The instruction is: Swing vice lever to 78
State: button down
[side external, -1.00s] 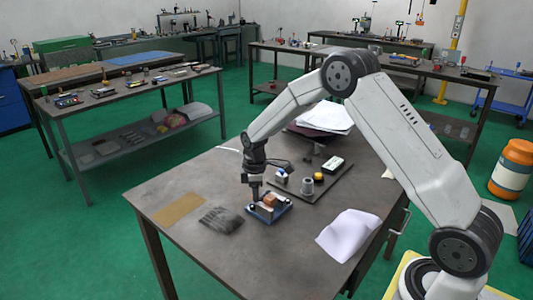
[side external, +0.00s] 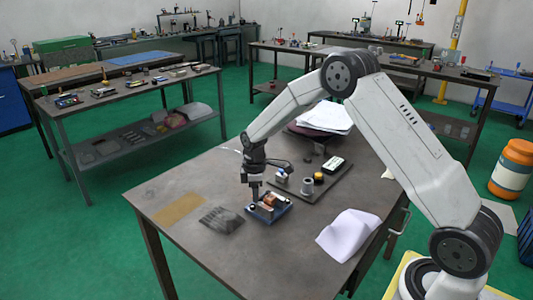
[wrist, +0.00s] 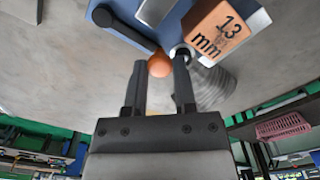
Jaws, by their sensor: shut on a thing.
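The small vice (side external: 281,213) has a blue base and sits on the grey bench top. A copper-coloured block (side external: 269,200) rests in it; in the wrist view this block (wrist: 216,32) reads "13 mm". A dark lever (wrist: 122,29) with an orange ball knob (wrist: 160,65) reaches between my fingertips. My gripper (wrist: 160,72) is shut on the ball knob, with one finger on each side. In the side view my gripper (side external: 255,198) points down at the vice's left edge. No angle scale is legible.
Behind the vice, a dark board carries a grey cylinder (side external: 307,186), a yellow-topped button (side external: 318,177) and a white display box (side external: 334,163). A dark ribbed pad (side external: 222,219) and tan sheet (side external: 180,209) lie left. Crumpled white paper (side external: 347,234) lies right.

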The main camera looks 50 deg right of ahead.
jog(key=shift+w, duration=0.1)
jog(key=m, duration=0.1)
jog(key=w+m, duration=0.2)
jog(key=m, duration=0.1)
jog(key=shift+d, duration=0.25)
jog(key=m, duration=0.1)
jog(key=w+d+m, duration=0.1)
jog(key=m, duration=0.1)
jog(key=shift+w+m, duration=0.25)
jog(key=shift+m, duration=0.05)
jog(key=m, duration=0.1)
jog(key=w+d+m, duration=0.1)
jog(key=m, duration=0.1)
jog(key=shift+w+d+m, duration=0.15)
jog(key=shift+d+m, duration=0.05)
jog(key=shift+m, duration=0.1)
jog(key=shift+w+d+m, duration=0.2)
jog(key=shift+d+m, duration=0.3)
jog(key=shift+m, duration=0.55)
jog(key=shift+w+d+m, duration=0.2)
jog(key=shift+d+m, duration=0.25)
jog(key=shift+m, duration=0.6)
jog(key=c, duration=0.7)
grip_release()
jog(key=shift+r, duration=0.1)
